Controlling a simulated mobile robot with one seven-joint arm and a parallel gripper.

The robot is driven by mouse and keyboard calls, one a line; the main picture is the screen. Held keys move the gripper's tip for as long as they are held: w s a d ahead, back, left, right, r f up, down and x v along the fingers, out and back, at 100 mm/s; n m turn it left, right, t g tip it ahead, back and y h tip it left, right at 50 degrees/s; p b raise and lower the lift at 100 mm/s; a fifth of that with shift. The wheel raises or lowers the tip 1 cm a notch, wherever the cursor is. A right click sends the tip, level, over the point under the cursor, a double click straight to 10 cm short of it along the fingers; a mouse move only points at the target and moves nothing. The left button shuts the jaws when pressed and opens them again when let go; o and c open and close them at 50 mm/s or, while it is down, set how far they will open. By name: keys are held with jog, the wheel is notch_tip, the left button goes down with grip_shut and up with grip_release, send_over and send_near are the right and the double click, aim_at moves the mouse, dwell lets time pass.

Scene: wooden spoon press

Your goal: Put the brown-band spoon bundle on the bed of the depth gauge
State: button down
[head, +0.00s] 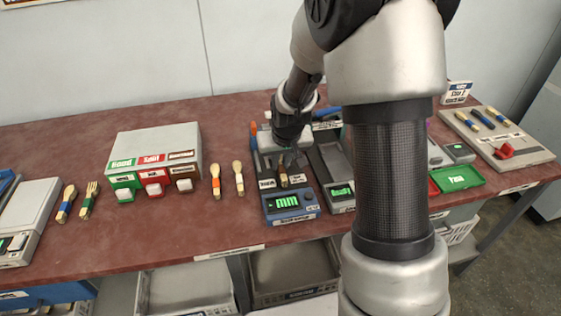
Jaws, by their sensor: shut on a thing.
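The depth gauge (291,203) is a blue device with a lit green display, standing in the middle of the table. Its narrow bed runs back from the display and is partly hidden by my gripper. My gripper (288,156) points down over this bed and is shut on a small tan and brown bundle (284,181), which I take as the brown-band spoon bundle. The bundle shows just below the fingers, behind the display. Its band is too small to read clearly, and I cannot tell whether it touches the bed.
A second device (341,192) with a green display stands close to the right.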

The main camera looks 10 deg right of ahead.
jog(key=c, duration=1.7)
grip_release()
